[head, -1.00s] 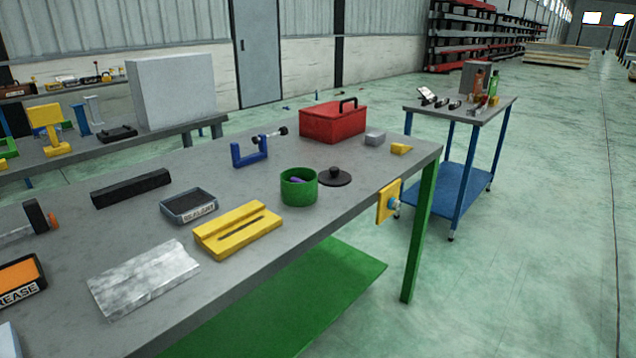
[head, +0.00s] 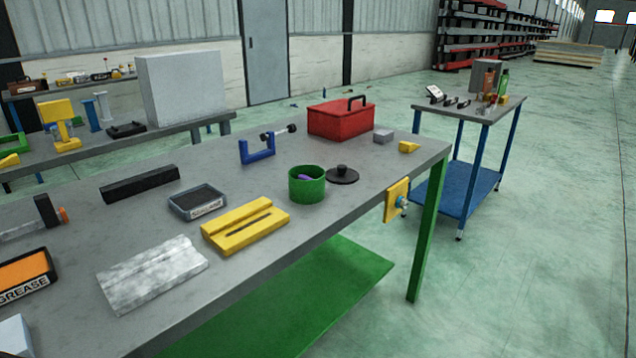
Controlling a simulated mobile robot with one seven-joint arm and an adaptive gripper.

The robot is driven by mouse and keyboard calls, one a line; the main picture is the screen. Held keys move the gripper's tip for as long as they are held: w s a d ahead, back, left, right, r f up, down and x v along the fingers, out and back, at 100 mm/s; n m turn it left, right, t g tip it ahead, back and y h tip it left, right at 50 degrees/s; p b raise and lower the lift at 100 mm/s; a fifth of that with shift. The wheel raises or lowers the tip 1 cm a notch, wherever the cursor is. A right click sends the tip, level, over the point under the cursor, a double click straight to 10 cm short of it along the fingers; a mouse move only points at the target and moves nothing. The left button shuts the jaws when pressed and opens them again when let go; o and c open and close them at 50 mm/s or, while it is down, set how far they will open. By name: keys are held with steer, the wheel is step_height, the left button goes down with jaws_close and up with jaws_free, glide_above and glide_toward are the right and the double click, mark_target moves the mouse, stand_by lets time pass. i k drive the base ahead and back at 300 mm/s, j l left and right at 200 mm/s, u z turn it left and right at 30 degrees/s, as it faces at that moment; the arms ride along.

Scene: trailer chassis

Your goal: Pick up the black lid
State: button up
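The black lid (head: 345,177) is a flat round disc with a small knob on top. It lies on the grey workbench (head: 280,229), just right of and behind a green round container (head: 307,186). The container is open at the top and a purple item (head: 304,177) shows inside it. The lid looks close beside the container; I cannot tell whether they touch. My gripper is not in view.
A red toolbox (head: 340,121), blue clamp (head: 257,151), grey block (head: 383,136) and small yellow piece (head: 409,147) are behind the lid. A yellow grooved block (head: 244,230) lies in front. A blue-legged cart (head: 468,104) stands right, with open floor beyond.

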mark_target(341, 174)
steer(key=i+l, duration=0.2)
steer(key=l, duration=0.15)
steer(key=i+l+u, duration=0.1)
steer(key=l, duration=0.2)
steer(key=i+l, duration=0.25)
steer(key=i+l+u, duration=0.1)
steer(key=l, duration=0.35)
steer(key=i+l, duration=0.2)
steer(key=l, duration=0.15)
steer(key=i+l+u, duration=0.15)
steer(key=l, duration=0.2)
steer(key=i+l, duration=0.15)
steer(key=i, duration=0.15)
steer(key=i+l, duration=0.1)
steer(key=i, duration=0.2)
